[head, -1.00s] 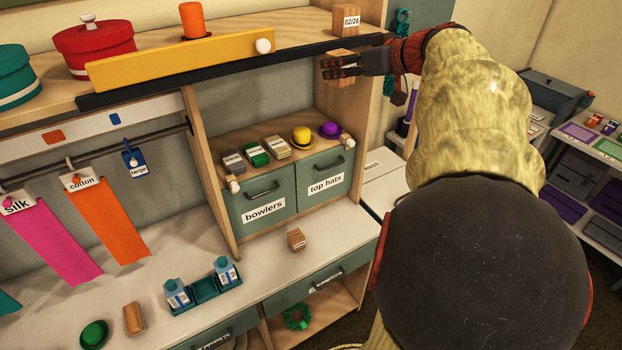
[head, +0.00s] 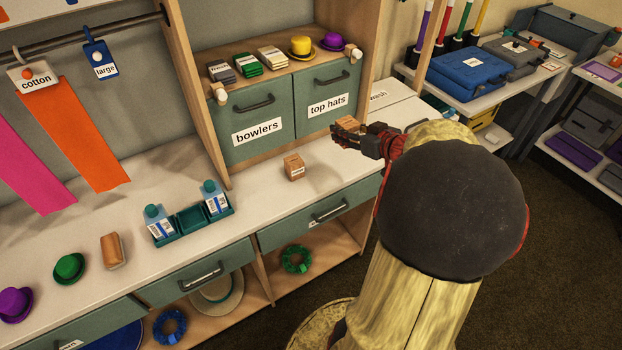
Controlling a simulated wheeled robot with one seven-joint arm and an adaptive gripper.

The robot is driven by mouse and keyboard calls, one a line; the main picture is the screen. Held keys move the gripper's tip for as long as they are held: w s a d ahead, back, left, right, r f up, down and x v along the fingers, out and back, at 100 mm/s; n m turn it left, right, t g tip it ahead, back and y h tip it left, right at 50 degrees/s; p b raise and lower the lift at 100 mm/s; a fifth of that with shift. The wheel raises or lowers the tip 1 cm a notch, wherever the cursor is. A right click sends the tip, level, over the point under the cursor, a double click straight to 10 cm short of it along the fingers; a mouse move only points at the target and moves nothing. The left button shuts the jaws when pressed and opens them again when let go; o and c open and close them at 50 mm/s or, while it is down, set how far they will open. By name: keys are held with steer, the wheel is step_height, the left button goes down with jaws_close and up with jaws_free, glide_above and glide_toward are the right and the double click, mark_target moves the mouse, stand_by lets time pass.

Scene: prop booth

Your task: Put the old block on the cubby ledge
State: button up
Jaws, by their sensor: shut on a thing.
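My gripper (head: 343,134) is shut on a small wooden block (head: 348,123), whose top shows above the fingers. It is in front of the right end of the cubby, below its ledge level. I cannot read a date on the held block. A second wooden block (head: 294,167) with a small white label, too small to read, sits on the white counter to the left. I cannot tell from labels which block is old. The cubby ledge (head: 235,92) is a wooden shelf above the "bowlers" and "top hats" drawers.
The ledge holds several folded cloth stacks (head: 273,57), a yellow hat (head: 301,47) and a purple hat (head: 334,41). Pale knobs (head: 219,95) stand at its front corners. A teal bottle tray (head: 192,221) is on the counter. The ledge's front strip has some free room.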

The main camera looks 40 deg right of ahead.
step_height(320, 180, down, 6)
steer(key=s+r+b, duration=0.1)
steer(key=w+d+f+b, duration=0.1)
steer(key=w+d+f, duration=0.1)
steer(key=w+f, duration=0.1)
steer(key=w+d+f+b, duration=0.1)
steer(key=w+d+f, duration=0.2)
steer(key=w+d+f+b, duration=0.2)
steer(key=w+d+f, duration=0.1)
steer(key=shift+f, duration=0.1)
steer(key=shift+w+d+f, duration=0.35)
steer(key=shift+d+f, duration=0.05)
steer(key=shift+f, duration=0.1)
steer(key=shift+w+d+f+b, duration=0.1)
steer(key=shift+f+b, duration=0.15)
steer(key=shift+b, duration=0.05)
steer(key=shift+f+b, duration=0.4)
steer(key=shift+f, duration=1.05)
steer(key=shift+f, duration=0.15)
steer(key=o, duration=1.2)
steer(key=shift+c, duration=0.2)
